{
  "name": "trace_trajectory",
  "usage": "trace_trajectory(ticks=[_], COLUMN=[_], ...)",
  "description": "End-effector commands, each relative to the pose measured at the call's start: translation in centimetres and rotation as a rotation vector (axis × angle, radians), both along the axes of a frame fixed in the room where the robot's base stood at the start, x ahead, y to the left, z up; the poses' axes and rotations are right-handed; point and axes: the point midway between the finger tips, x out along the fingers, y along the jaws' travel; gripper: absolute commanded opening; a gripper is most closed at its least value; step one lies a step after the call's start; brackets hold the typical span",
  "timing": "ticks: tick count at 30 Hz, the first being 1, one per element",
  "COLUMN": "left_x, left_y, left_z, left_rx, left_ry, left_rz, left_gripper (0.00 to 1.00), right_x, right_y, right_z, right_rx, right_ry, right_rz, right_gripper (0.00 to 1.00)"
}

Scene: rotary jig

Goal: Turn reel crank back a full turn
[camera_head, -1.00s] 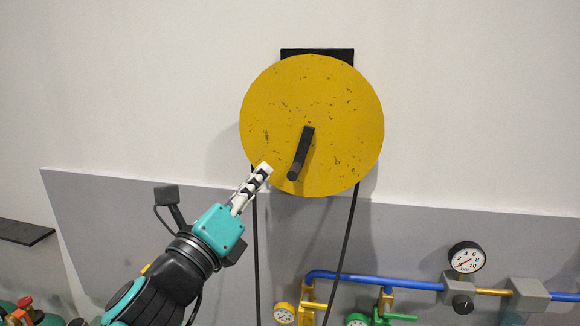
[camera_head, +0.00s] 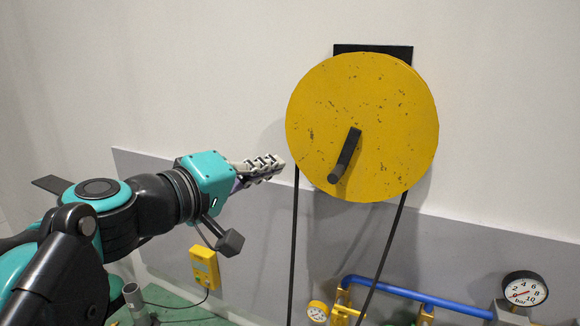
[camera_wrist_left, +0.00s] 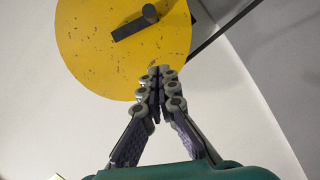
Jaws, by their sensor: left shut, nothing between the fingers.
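The yellow reel disc (camera_head: 395,110) is mounted on the wall. Its black crank (camera_head: 347,152) runs from near the disc's middle down and slightly left, with the knob (camera_head: 335,178) at its lower end. My left gripper (camera_head: 280,163) is shut and empty, left of the disc's lower edge and apart from the crank knob. In the left wrist view the shut fingertips (camera_wrist_left: 159,72) appear in front of the disc's lower part (camera_wrist_left: 105,65), below the crank arm (camera_wrist_left: 131,27). My right gripper is not in view.
Two dark cables (camera_head: 294,245) hang from the reel. A blue pipe (camera_head: 420,297) with a pressure gauge (camera_head: 525,289) runs along the lower right. A yellow meter (camera_head: 204,268) is on the lower wall below my left wrist. The wall around the disc is clear.

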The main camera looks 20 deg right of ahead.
Motion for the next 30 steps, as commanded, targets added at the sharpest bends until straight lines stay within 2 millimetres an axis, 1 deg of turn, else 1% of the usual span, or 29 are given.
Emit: trace_trajectory(ticks=[1, 12, 15, 19, 24, 30], left_x=[0.3, 3.9, 2.6, 1.7, 1.2, 1.2], left_y=[-0.9, -7.7, -8.6, -9.4, -9.8, -9.8], left_z=[0.0, -0.8, -1.6, -2.3, -2.7, -2.8], left_rx=[-0.001, -0.004, -0.003, -0.004, -0.004, -0.004], left_ry=[0.000, 0.004, 0.002, 0.004, 0.003, 0.003], left_rz=[-0.004, -0.003, -0.004, -0.002, 0.001, 0.001], left_gripper=[0.00, 0.00, 0.00, 0.00, 0.00, 0.00], right_x=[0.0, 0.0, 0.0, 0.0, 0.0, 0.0], right_y=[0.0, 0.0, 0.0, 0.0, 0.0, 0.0], right_z=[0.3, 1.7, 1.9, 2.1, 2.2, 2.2], right_rx=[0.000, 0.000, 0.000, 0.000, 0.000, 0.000], right_ry=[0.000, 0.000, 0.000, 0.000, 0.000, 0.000], right_rz=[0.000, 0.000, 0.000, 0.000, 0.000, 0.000], right_gripper=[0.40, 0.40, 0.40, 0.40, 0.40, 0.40])
